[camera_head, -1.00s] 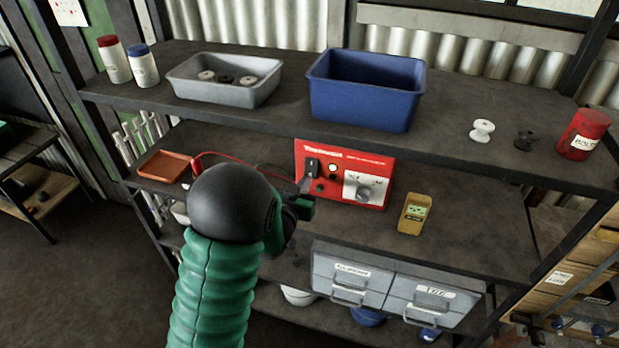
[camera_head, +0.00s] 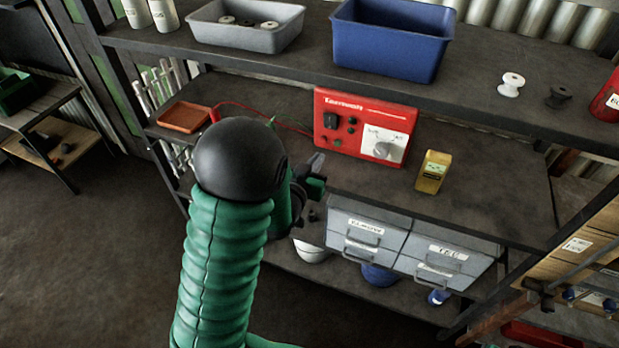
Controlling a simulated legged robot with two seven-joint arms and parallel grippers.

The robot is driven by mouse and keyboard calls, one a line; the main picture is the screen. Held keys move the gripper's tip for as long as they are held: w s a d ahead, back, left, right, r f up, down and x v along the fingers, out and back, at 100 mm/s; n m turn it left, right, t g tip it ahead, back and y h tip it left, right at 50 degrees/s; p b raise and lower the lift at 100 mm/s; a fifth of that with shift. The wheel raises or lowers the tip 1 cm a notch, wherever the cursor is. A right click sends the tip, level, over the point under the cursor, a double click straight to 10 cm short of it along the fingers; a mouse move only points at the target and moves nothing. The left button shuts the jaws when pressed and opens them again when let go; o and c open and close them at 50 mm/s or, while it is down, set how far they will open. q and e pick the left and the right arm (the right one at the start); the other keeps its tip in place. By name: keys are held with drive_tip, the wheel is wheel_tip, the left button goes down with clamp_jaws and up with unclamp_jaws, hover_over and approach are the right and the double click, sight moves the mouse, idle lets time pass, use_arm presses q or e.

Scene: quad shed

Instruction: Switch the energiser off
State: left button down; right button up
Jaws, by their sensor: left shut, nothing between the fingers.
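The energiser is a red box (camera_head: 362,105) on the middle shelf, with a pale dial plate (camera_head: 383,145) at its right. A black switch (camera_head: 330,121) sits at the left of its front face. The small round lamp (camera_head: 351,120) beside the switch looks dark. My left gripper (camera_head: 318,163) is shut and empty, in front of and below the energiser's left end, apart from it. My left forearm hides part of the shelf to the left. My right gripper is out of view.
A yellow meter (camera_head: 433,172) stands right of the energiser. An orange tray (camera_head: 185,117) lies at the shelf's left, with a red lead (camera_head: 262,117) running towards the energiser. Grey drawers (camera_head: 362,229) are below.

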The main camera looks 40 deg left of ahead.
use_arm(q)
drive_tip(key=s+p, duration=0.4)
drive_tip(key=shift+s+d+f+p, duration=0.25)
drive_tip(key=shift+d+f+p, duration=0.05)
drive_tip(key=shift+d+p, duration=0.1)
drive_tip(key=shift+a, duration=0.1)
